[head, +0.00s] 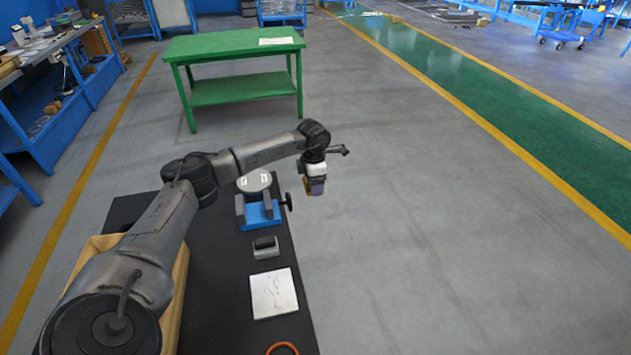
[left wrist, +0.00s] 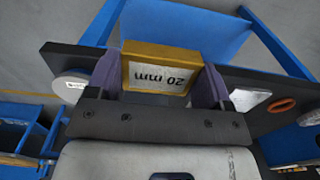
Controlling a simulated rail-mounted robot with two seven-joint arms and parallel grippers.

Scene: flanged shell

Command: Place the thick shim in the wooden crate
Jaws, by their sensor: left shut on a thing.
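The thick shim (left wrist: 158,72) is a yellow block with a white "20 mm" label in the left wrist view. My left gripper (head: 315,188) is shut on it, with a purple finger on each side. In the head view the gripper hangs past the right edge of the black table, over the floor, and the shim is mostly hidden. The wooden crate (head: 180,291) stands at the table's left, largely covered by my left arm; its inside is hidden. My right gripper is not in view.
On the black table (head: 225,285) are a blue fixture (head: 260,214) with a round pale disc (head: 254,182), a small grey block (head: 265,250), a white marked plate (head: 273,293) and an orange ring (head: 283,348). A green table (head: 235,42) stands behind.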

